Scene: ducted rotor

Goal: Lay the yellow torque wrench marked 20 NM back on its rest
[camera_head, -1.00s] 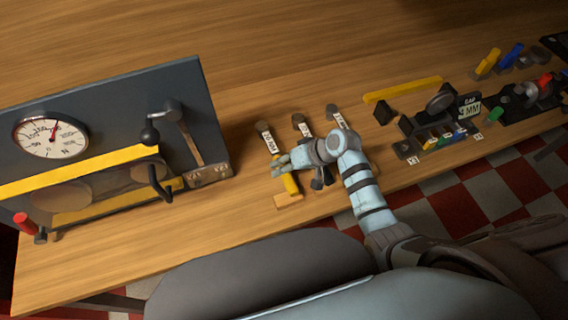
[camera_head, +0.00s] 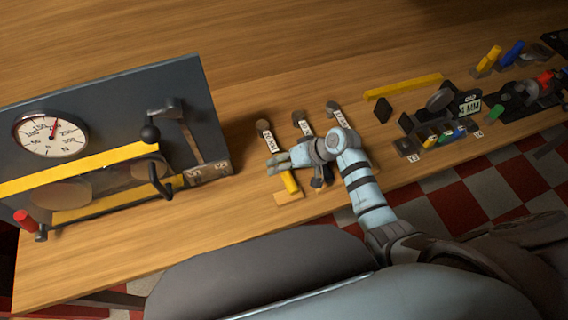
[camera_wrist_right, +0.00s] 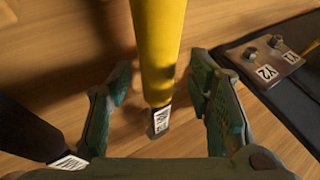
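The yellow torque wrench (camera_head: 290,182) lies on the bench in the head view, its head end away from me and its yellow handle near a wooden block (camera_head: 288,197). Its 20 NM label (camera_head: 269,141) shows beyond my gripper. My right gripper (camera_head: 272,163) is over its middle and hides part of it. In the right wrist view the yellow handle (camera_wrist_right: 158,45) runs between the spread fingers of my right gripper (camera_wrist_right: 165,88), with gaps on both sides. I cannot tell whether the wrench sits fully on its rest. My left gripper is not in view.
Two other labelled wrenches (camera_head: 304,127) (camera_head: 338,116) lie just right. A dark panel with a dial (camera_head: 50,134) and levers stands to the left. A plate marked V2 (camera_wrist_right: 270,72) is near my right finger. Coloured gauges (camera_head: 440,137) and a yellow bar (camera_head: 403,86) are to the right.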

